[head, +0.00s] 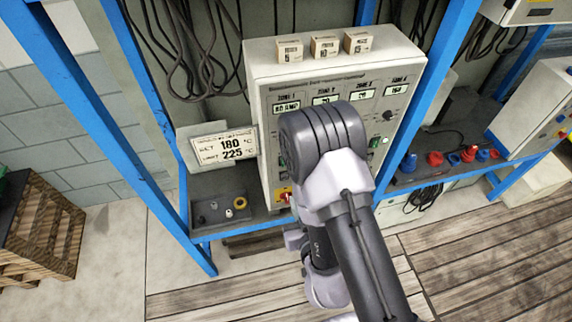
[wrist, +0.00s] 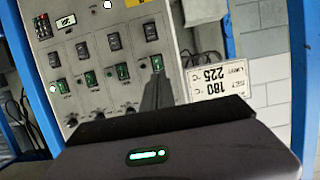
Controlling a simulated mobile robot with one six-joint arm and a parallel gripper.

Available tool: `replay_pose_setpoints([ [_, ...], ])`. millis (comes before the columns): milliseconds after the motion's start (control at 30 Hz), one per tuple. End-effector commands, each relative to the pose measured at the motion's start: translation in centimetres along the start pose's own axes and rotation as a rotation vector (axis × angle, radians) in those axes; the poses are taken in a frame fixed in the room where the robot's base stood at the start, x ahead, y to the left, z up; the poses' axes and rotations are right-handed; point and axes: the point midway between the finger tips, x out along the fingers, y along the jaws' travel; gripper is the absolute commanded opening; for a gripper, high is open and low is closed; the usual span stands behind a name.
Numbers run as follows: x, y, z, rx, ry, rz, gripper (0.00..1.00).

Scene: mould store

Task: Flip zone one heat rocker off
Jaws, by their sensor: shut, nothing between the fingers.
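The control cabinet (head: 262,100) has a grey face with zone labels; zone one is the leftmost column in the head view. The wrist view shows the panel (wrist: 70,30) upside down, with a row of green rockers and a row of black ones. The zone one green rocker (wrist: 157,63) is at the right end of its row; its label is not readable. My gripper (wrist: 156,78) is shut and empty, its dark fingertips right at this rocker. Contact and the rocker's tilt cannot be told. In the head view my arm hides the gripper and much of the panel.
A sign reading 180 and 225 (head: 225,148) stands beside the cabinet, above a grey tray (head: 215,212) of small parts. Small boxes (head: 325,46) sit on the cabinet. Blue rack posts (head: 75,90) flank it. Red and blue fittings (head: 468,154) lie to the right.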

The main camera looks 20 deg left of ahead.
Motion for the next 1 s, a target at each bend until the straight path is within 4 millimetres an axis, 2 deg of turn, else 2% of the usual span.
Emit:
replay_pose_setpoints([
  [233,0.1,0.0,0.1,0.0,0.002,0.001,0.0],
  [367,1.1,0.1,0.4,0.004,0.007,0.004,0.0],
  [667,5.6,0.1,0.9,0.002,0.008,0.002,0.0],
  [733,6.8,0.1,0.0,0.001,0.003,0.001,0.0],
  [1000,12.1,0.1,-0.1,0.0,0.002,0.002,0.0],
])
